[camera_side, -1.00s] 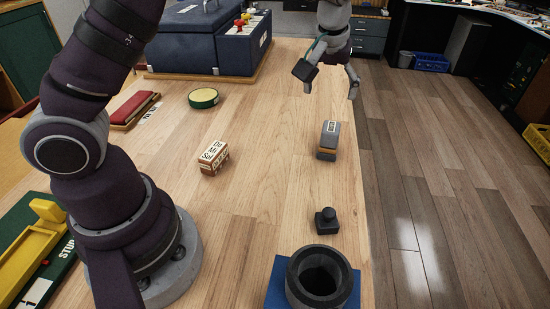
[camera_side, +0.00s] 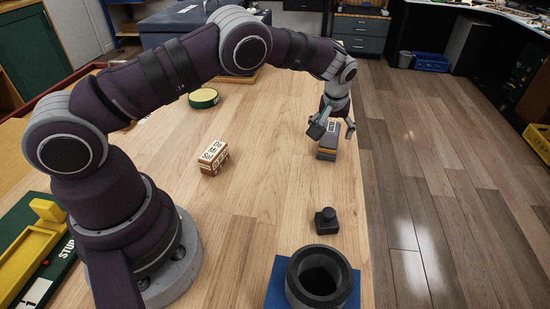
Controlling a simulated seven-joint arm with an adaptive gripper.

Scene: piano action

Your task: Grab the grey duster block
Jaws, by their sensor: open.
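The grey duster block (camera_side: 327,152) stands on the wooden table near its right edge. It has a grey upper part, an orange-brown band and a dark base. My gripper (camera_side: 332,131) is open and points down at the top of the block, with one finger on its left and one on its right. The fingers partly hide the block's top and label. I cannot tell whether they touch it.
A lettered wooden block (camera_side: 214,157) lies left of centre. A small black knobbed piece (camera_side: 326,221) and a dark ring-shaped cup (camera_side: 319,277) on a blue base stand in front. A green-rimmed round tin (camera_side: 203,98) sits farther back. The table's middle is clear.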

